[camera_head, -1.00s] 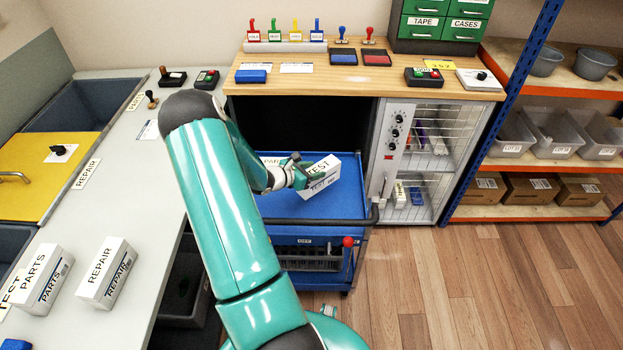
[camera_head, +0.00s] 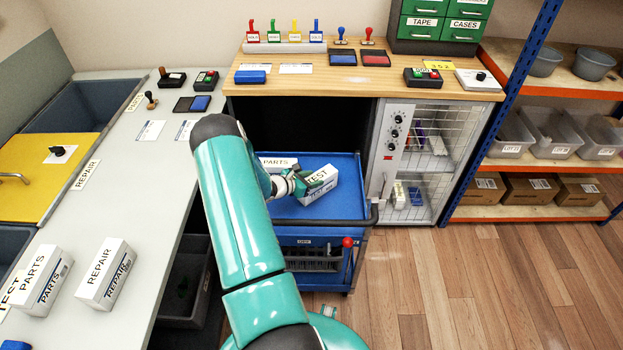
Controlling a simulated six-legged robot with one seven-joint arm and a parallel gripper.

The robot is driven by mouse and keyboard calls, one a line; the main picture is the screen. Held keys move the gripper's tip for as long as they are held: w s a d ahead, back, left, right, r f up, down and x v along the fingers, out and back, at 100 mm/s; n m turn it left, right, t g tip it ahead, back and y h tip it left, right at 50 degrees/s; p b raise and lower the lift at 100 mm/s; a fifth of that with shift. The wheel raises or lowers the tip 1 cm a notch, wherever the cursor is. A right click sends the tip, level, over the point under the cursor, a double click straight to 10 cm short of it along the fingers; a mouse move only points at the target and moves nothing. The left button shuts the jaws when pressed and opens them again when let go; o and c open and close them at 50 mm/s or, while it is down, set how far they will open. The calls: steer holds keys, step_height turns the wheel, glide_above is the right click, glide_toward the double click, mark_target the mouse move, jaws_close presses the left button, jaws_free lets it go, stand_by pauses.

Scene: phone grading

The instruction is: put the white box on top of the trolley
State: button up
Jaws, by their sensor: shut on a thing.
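A white box labelled TEST (camera_head: 321,187) is at the blue top of the trolley (camera_head: 345,172), tilted at an angle in the picture. My gripper (camera_head: 308,181) is shut on this TEST box from its left side. I cannot tell whether the box touches the trolley's top. Another white box labelled PARTS (camera_head: 278,163) lies on the trolley behind my gripper, partly hidden by my arm. More white boxes, PARTS (camera_head: 42,280) and REPAIR (camera_head: 105,275), stand on the grey counter at the left.
The wooden bench (camera_head: 380,83) with stamps stands behind the trolley. The trolley's handle (camera_head: 373,212) and red knob (camera_head: 348,242) face the front right. The floor at right is clear.

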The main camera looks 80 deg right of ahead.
steer(key=o, duration=1.4)
steer(key=shift+o, duration=0.2)
steer(key=shift+w+a+r, duration=0.1)
steer(key=shift+r, duration=0.1)
steer(key=v, duration=0.7)
steer(key=shift+w+a+r, duration=0.1)
steer(key=shift+w, duration=0.05)
